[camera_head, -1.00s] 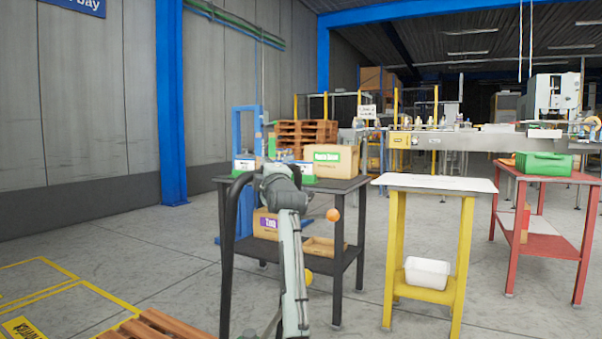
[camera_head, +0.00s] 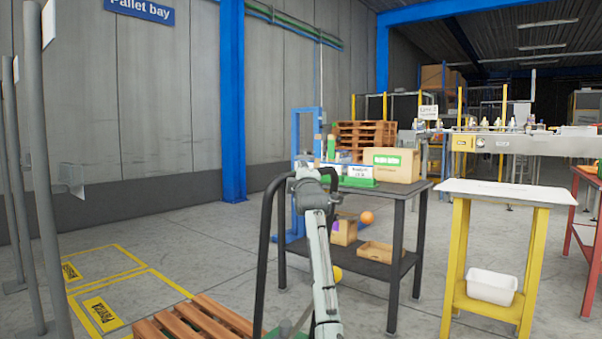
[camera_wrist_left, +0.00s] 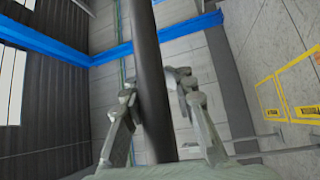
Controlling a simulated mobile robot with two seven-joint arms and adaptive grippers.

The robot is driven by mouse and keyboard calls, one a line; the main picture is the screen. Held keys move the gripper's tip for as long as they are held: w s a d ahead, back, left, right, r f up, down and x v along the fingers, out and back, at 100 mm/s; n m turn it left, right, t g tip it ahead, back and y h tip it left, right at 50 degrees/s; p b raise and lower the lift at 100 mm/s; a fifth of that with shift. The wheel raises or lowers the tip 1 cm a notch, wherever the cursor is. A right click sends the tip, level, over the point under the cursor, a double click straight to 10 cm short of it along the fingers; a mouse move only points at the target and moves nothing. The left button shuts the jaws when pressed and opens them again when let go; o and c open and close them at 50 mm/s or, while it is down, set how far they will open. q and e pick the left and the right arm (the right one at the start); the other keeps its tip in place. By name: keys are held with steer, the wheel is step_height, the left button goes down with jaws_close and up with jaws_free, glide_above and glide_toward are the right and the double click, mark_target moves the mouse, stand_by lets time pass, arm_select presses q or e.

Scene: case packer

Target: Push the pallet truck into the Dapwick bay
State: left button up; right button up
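The pallet truck shows mainly as its black loop handle (camera_head: 268,230) in the lower middle of the head view. A wooden pallet (camera_head: 190,322) lies left of the handle, cut by the bottom edge; the forks are hidden. My left gripper (camera_head: 313,187) is at the top of the loop. In the left wrist view the dark handle bar (camera_wrist_left: 150,70) runs between the fingers of my left gripper (camera_wrist_left: 157,90), which look closed around it. Two yellow-outlined floor bays (camera_head: 100,312) (camera_head: 70,270) lie ahead left; their labels are too small to read surely. My right gripper is not in view.
A black table (camera_head: 405,215) with boxes stands just right of the handle, a yellow table (camera_head: 455,250) beyond it. Grey posts (camera_head: 40,180) stand at the left edge. A blue column (camera_head: 232,100) and a "Pallet bay" sign (camera_head: 140,10) mark the back wall. Floor before the bays is clear.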

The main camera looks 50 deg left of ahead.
arm_select(q)
steer(key=o, duration=0.4)
steer(key=shift+w+f, duration=0.15)
steer(key=shift+f, duration=0.05)
steer(key=shift+o, duration=0.2)
steer(key=shift+r, duration=0.15)
steer(key=v, duration=1.2)
